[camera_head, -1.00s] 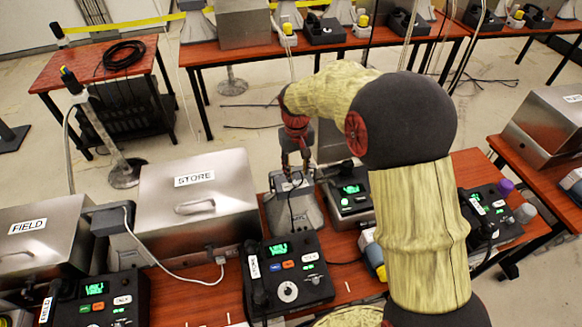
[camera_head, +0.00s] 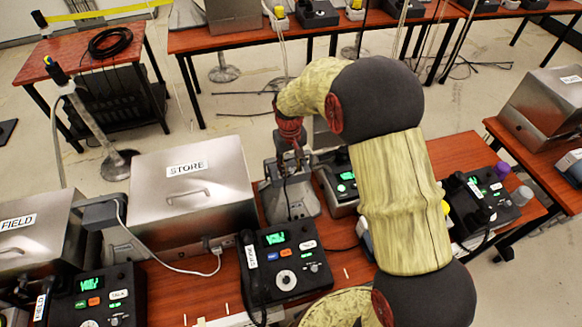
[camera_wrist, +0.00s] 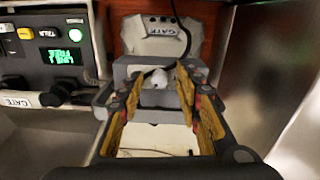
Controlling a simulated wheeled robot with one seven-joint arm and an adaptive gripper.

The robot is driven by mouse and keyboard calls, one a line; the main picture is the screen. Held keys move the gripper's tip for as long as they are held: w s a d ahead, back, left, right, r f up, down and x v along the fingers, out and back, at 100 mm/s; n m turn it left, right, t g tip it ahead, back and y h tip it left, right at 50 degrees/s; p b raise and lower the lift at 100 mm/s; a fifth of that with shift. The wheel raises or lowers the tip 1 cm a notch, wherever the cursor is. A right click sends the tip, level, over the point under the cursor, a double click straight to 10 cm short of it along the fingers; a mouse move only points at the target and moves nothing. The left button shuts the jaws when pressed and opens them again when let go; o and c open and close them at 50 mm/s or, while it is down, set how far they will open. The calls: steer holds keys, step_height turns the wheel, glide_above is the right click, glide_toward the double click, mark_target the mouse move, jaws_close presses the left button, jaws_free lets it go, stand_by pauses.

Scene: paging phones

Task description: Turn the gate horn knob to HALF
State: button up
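The gate horn (camera_wrist: 165,27) is a grey flared unit labelled GATE, at the top of the wrist view. A small pale knob (camera_wrist: 158,78) shows on its grey housing, between my fingertips. The knob's setting cannot be read. My gripper (camera_wrist: 158,88) is open, its two yellow-padded fingers on either side of the knob; I cannot tell whether they touch it. In the head view my gripper (camera_head: 291,150) points down over the back of the grey horn (camera_head: 296,203), and the knob is hidden there. A black phone labelled GATE (camera_wrist: 45,65) stands left of the horn in the wrist view.
The STORE metal box (camera_head: 188,190) stands left of the horn, with a black phone (camera_head: 285,262) in front. Another phone (camera_head: 345,180) stands just right of the horn, partly behind my arm. A metal surface (camera_wrist: 275,80) rises close to my gripper at right in the wrist view.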

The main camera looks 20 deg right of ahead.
steer(key=shift+c, duration=0.4)
steer(key=c, duration=0.7)
jaws_close()
steer(key=n+p, duration=0.2)
steer(key=n, duration=0.2)
steer(key=shift+r, duration=0.1)
steer(key=shift+n+p, duration=0.65)
steer(key=shift+n, duration=1.25)
steer(key=o, duration=0.8)
jaws_free()
